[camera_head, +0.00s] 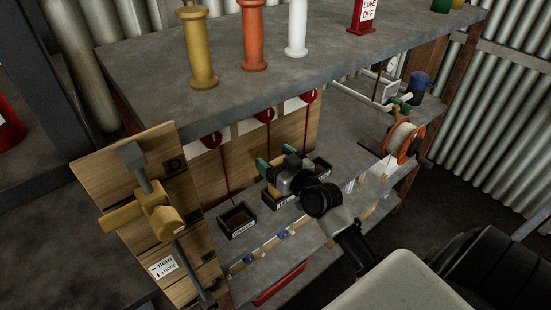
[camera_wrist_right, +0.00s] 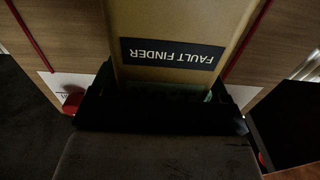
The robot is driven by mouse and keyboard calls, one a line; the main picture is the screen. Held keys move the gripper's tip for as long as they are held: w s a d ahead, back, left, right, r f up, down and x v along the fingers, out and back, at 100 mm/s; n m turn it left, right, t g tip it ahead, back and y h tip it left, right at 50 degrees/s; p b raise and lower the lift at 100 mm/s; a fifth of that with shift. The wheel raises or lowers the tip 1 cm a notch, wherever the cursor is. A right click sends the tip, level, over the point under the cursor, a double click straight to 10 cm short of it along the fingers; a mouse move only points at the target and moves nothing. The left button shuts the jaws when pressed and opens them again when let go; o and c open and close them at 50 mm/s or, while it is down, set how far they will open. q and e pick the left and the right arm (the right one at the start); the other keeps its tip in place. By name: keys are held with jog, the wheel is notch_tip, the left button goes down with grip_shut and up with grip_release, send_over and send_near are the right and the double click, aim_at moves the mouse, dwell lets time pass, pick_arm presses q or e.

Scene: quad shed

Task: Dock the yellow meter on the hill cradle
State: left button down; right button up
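The yellow meter (camera_wrist_right: 170,25), marked FAULT FINDER, shows upside down in the right wrist view. My right gripper (camera_head: 277,165) is over the middle of three black cradles. In the wrist view its dark parts (camera_wrist_right: 160,110) hug both sides of the meter and look shut on it. In the head view the gripper mostly hides the meter. The middle cradle (camera_head: 279,203) has a partly covered label starting with H. Whether the meter touches the cradle floor is hidden. My left gripper is not in view.
An empty cradle (camera_head: 238,220) is at left and another cradle (camera_head: 322,168) at right. A wooden back panel (camera_head: 215,165) carries red knobs and cords. The upper shelf (camera_head: 330,50) overhangs behind. A yellow clamp (camera_head: 150,215) stands left; an orange reel (camera_head: 402,143) sits right.

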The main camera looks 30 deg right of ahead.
jog(key=shift+o, duration=1.2)
jog(key=shift+r, duration=0.3)
jog(key=s+b, duration=0.1)
jog(key=s, duration=1.1)
jog(key=shift+d+b, duration=0.35)
jog(key=shift+d, duration=0.1)
jog(key=shift+f, duration=0.15)
